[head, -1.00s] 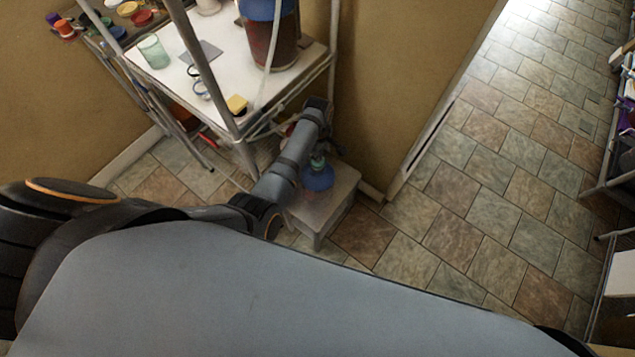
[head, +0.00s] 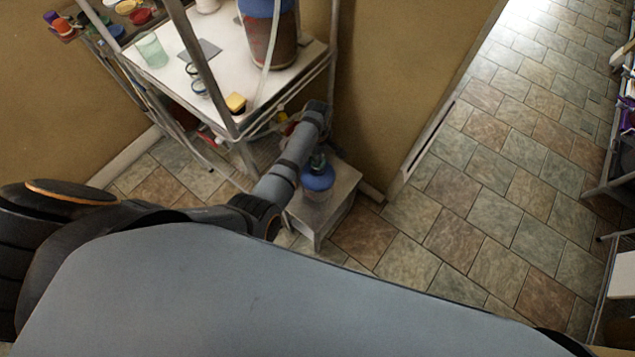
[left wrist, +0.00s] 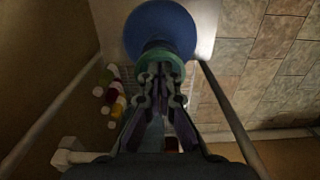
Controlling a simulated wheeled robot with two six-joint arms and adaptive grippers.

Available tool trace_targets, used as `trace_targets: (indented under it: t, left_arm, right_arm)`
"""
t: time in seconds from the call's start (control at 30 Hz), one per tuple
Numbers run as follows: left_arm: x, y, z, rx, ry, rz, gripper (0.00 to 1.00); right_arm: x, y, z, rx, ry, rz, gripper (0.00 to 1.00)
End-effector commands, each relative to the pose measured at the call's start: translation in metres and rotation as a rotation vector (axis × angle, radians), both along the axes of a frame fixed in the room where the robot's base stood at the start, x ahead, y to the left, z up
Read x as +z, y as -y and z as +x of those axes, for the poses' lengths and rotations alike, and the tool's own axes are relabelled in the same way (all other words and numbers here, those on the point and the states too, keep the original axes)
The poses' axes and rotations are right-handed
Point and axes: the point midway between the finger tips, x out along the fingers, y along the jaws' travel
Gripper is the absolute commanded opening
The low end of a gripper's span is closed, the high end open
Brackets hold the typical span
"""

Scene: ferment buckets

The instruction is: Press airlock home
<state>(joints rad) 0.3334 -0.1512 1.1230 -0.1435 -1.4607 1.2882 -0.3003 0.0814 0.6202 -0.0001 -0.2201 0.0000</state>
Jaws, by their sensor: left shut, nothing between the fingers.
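A small bucket with a blue lid (head: 318,181) stands on a low pale stool (head: 341,190) in the head view. The blue lid fills the top middle of the left wrist view (left wrist: 160,22). A green round piece (left wrist: 160,59), which looks like the airlock or its bung, sits over the near part of the lid. My left gripper (left wrist: 160,78) is shut and empty, its fingertips right at the green piece. I cannot tell whether they touch it or how deep it sits. In the head view my left gripper (head: 318,157) is small and dark above the lid. My right gripper is not in view.
A white-topped rack (head: 215,85) with metal posts stands behind and left of the stool. It holds a large blue-lidded bucket of dark red liquid (head: 270,38), a green glass (head: 151,50) and a yellow block (head: 236,103).

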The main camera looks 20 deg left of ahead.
Motion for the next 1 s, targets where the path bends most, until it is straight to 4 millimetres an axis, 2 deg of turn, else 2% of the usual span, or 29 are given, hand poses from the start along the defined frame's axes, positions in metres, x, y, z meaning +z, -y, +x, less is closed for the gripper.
trace_targets:
  t: [0.77,1.0]
  left_arm:
    - [-0.016,0.0,0.0,0.0,0.0,0.0,0.0]
    - [-0.016,0.0,0.0,0.0,-0.001,0.0,0.0]
  right_arm:
    - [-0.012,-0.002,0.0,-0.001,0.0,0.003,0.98]
    - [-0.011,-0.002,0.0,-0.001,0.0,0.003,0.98]
